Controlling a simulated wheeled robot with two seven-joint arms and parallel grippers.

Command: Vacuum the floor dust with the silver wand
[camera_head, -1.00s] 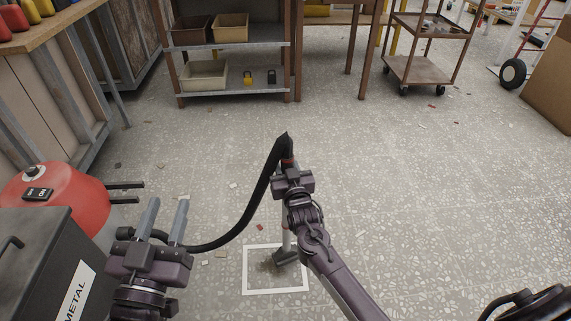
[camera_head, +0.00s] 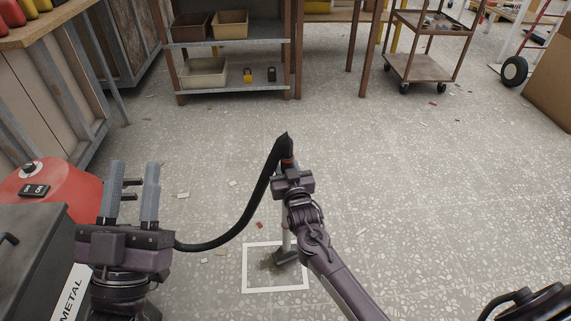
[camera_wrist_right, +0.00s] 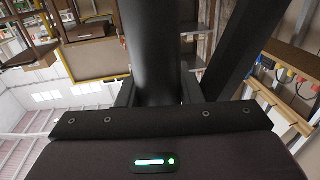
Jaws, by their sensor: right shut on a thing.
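My right gripper (camera_head: 289,166) is shut on the black upper end of the silver wand (camera_head: 286,238), which stands roughly upright, partly hidden by my right arm. The right wrist view shows the black tube (camera_wrist_right: 150,50) between the fingers. The wand's dark floor head (camera_head: 286,256) rests at the right of a brown dust patch (camera_head: 268,265) inside a white square outline (camera_head: 246,272). A black hose (camera_head: 247,222) runs from the wand's top down left, behind my left gripper. The red vacuum (camera_head: 62,185) is at the left. My left gripper (camera_head: 131,165) is open and empty in front of it.
A dark bin marked METAL (camera_head: 35,245) stands at the lower left. A workbench (camera_head: 60,28) is at the left. A shelf (camera_head: 230,88) with bins and a wheeled cart (camera_head: 412,68) stand at the back. The middle floor is open, with scattered small chips.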

